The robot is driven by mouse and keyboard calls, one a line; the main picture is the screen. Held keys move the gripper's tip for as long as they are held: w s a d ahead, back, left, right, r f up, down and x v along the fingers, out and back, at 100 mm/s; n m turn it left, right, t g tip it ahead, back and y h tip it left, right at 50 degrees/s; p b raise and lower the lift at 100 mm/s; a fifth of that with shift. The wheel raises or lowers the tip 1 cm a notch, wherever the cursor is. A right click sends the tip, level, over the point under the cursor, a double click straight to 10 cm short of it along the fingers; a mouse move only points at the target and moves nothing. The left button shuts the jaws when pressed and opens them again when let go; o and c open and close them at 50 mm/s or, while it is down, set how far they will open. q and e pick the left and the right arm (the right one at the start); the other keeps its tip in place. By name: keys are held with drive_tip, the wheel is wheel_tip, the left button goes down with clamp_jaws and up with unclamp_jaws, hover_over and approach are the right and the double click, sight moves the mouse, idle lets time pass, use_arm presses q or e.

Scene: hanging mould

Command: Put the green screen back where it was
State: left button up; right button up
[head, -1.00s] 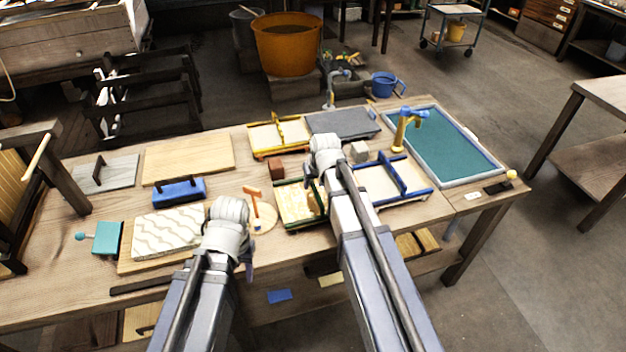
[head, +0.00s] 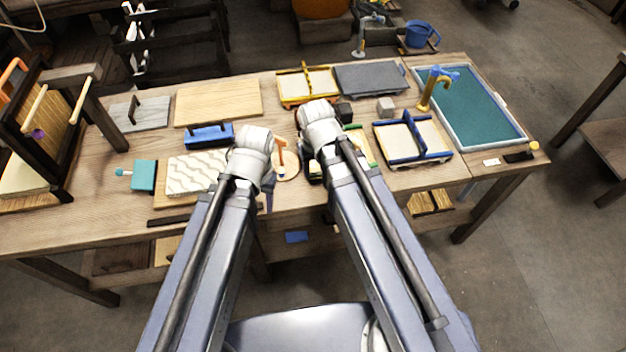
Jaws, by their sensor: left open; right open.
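The green screen (head: 358,141) lies on the table left of the blue screen. Only its green rim and a pale strip show beside my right arm; the rest is hidden. My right gripper (head: 325,150) is over the screen, its jaws mostly hidden under the wrist. It is open, and I cannot tell whether it touches the screen. My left gripper (head: 264,186) is open beside the round pale disc with an orange-handled tool (head: 281,158). Its fingers are largely hidden too.
The yellow screen (head: 307,84) and dark grey slab (head: 371,78) lie behind. The blue screen (head: 412,138), grey block (head: 386,106) and teal vat (head: 470,108) with a yellow-blue tool are to the right. A patterned board (head: 194,175) and blue-topped tool (head: 208,136) are left.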

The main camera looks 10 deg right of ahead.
drive_tip(key=s+a+n+g+h, duration=0.1)
drive_tip(key=s+a+g, duration=0.1)
drive_tip(key=s, duration=0.6)
drive_tip(key=shift+s+a, duration=0.4)
drive_tip(key=shift+a, duration=0.3)
